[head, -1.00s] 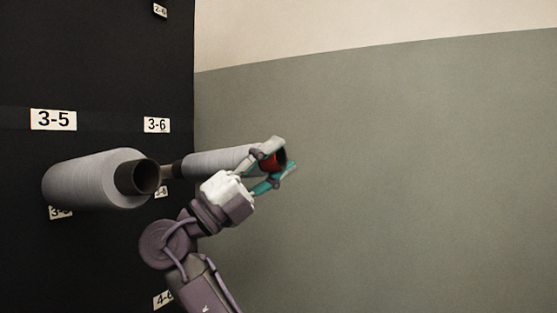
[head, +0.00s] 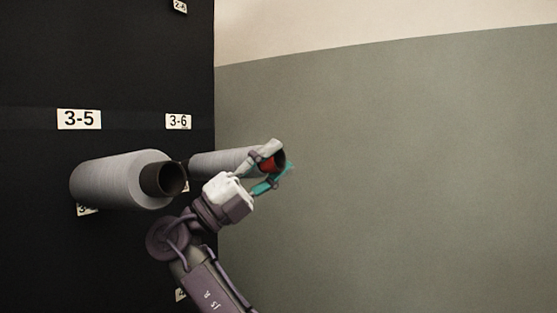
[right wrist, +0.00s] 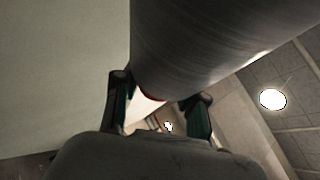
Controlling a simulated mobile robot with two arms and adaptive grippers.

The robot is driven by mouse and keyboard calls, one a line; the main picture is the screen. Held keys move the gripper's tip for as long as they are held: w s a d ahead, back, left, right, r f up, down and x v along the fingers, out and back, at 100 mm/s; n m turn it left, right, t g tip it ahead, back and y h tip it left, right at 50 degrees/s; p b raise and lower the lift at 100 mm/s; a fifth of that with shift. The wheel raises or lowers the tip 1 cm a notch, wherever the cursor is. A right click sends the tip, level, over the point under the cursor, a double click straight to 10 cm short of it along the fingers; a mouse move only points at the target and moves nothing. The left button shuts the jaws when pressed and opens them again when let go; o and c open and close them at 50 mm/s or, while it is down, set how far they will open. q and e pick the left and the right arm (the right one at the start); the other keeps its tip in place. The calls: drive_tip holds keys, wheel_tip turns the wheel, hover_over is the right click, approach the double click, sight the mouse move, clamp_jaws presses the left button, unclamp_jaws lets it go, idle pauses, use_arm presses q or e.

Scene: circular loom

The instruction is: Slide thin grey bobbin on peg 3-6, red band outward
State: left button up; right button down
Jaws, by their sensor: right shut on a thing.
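The thin grey bobbin (head: 225,162) lies near level in the head view, its red band (head: 272,162) at the outer, right end. My right gripper (head: 277,166) is shut on that end, one finger above and one below. The bobbin's inner end points at the black board under the 3-6 label (head: 178,121). The thick bobbin's tube partly covers that end, and I cannot tell whether the peg is inside it. In the right wrist view the bobbin (right wrist: 215,40) fills the top, with a sliver of red near the fingers. My left gripper is out of view.
A thick grey bobbin (head: 115,183) with a dark tube end (head: 168,179) sits under the 3-5 label (head: 79,119), close left of the thin one. The black board (head: 120,60) ends at a green-grey wall (head: 400,170). The space right of my gripper is clear.

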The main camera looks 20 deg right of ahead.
drive_tip(key=shift+a, duration=0.1)
idle(0.5)
drive_tip(key=shift+w+a+r, duration=0.15)
drive_tip(key=shift+w+a, duration=0.05)
drive_tip(key=c, duration=0.6)
unclamp_jaws()
drive_tip(key=shift+o, duration=0.2)
drive_tip(key=v, duration=1.2)
